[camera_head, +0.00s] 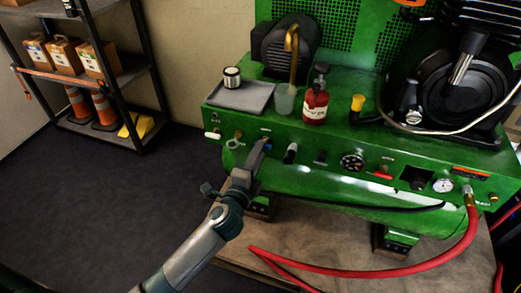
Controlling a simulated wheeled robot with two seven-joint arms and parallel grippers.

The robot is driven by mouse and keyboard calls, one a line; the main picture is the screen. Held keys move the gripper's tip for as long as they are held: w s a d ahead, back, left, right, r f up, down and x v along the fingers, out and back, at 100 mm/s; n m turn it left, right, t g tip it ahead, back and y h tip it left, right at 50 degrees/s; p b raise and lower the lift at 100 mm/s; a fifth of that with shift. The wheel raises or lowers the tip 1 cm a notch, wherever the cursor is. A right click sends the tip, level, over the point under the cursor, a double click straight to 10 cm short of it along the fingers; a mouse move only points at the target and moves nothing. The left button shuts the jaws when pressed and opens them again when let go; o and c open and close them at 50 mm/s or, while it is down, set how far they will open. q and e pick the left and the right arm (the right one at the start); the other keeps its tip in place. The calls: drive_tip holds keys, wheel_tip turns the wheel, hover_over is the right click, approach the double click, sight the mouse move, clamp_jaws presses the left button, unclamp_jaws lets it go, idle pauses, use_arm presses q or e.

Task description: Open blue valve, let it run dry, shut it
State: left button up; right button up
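A green compressor-like machine (340,190) has a front panel with a row of small fittings. My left gripper (261,146) reaches up from below to the left part of this panel. A small blue part (268,146) shows right at its fingertips, perhaps the blue valve; most of it is hidden by the fingers. I cannot tell whether the fingers touch it or are closed on it. No running liquid can be made out. My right gripper is not in view.
A grey tray (240,97), a cup (285,98) and a red bottle (316,102) stand on top. A shelf (130,75) is at left; the floor before it is clear.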

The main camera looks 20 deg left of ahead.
use_arm(q)
drive_tip(key=shift+w, duration=1)
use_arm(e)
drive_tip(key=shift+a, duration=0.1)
use_arm(q)
drive_tip(key=shift+c, duration=0.6)
clamp_jaws()
